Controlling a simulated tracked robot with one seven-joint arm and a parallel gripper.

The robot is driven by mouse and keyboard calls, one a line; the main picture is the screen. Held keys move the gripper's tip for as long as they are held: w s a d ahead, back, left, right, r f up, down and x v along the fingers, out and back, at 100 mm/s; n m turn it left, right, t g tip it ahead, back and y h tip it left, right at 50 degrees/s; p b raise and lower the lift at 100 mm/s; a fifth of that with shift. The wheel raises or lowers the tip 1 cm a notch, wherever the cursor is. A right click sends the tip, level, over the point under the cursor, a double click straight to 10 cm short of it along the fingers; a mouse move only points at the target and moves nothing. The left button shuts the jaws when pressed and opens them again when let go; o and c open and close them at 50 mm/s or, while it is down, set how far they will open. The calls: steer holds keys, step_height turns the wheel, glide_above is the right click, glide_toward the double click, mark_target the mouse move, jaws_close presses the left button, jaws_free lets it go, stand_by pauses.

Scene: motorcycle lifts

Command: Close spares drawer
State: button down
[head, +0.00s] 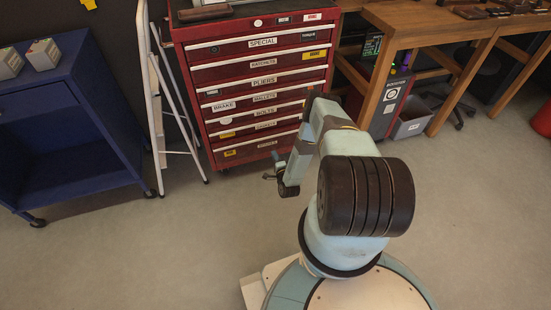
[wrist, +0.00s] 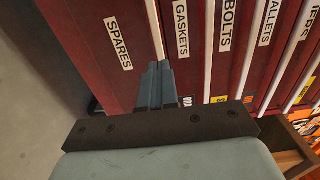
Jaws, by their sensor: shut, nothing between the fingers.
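The spares drawer (head: 245,153) is the bottom drawer of the red tool cabinet, partly hidden by my arm at its right. In the wrist view the drawer front (wrist: 85,30) bears a white SPARES label, with its pale handle strip (wrist: 154,30) along one edge. I cannot tell how far it stands out, if at all. My gripper (head: 269,176) is low in front of the cabinet. In the wrist view my gripper (wrist: 160,68) is shut and empty, its fingertips at the handle strip. I cannot tell whether they touch it.
Other labelled drawers (head: 262,70) rise above, looking shut. A folding stepladder (head: 160,95) and a blue cart (head: 70,120) stand left of the cabinet. A wooden workbench (head: 440,30), a computer case (head: 390,100) and a grey bin (head: 412,120) are at the right. The floor before the cabinet is clear.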

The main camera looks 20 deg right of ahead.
steer(key=w, duration=1)
steer(key=shift+w+d, duration=0.15)
steer(key=shift+w, duration=0.1)
steer(key=shift+w+d, duration=0.1)
steer(key=shift+w, duration=0.85)
steer(key=shift+w+r, duration=0.2)
steer(key=shift+s, duration=0.25)
glide_toward(267, 138)
steer(key=s, duration=0.5)
steer(key=shift+s, duration=0.2)
